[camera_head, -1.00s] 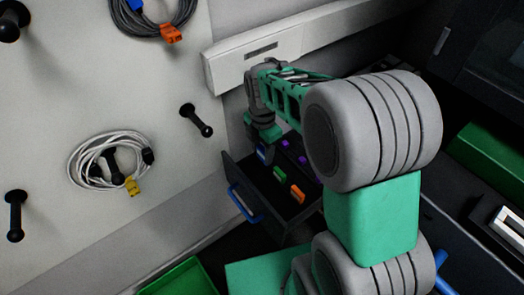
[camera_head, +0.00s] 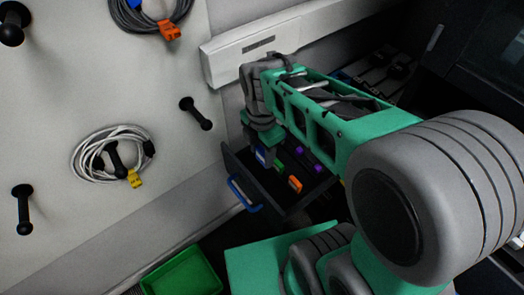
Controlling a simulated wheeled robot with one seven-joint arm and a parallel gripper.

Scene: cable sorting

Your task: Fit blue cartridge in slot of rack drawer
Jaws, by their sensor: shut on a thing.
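The rack drawer (camera_head: 236,170) stands pulled out, dark, with a blue handle (camera_head: 243,195) on its front. Green (camera_head: 279,164), orange (camera_head: 295,184) and purple (camera_head: 300,151) cartridges sit in it. My gripper (camera_head: 263,146) points down over the drawer's left part, close behind its front wall. It is shut on the blue cartridge (camera_head: 262,156), which shows below the fingers at the left end of the row, beside the green one. The slot under the blue cartridge is hidden, so I cannot tell whether it is seated. The fingertips are small and partly hidden.
The pale wall at left has black pegs (camera_head: 195,113), with a white cable coil (camera_head: 110,155) and a grey coil (camera_head: 150,15) hanging there. A green bin (camera_head: 180,277) lies at the bottom. My arm covers the drawer's right side.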

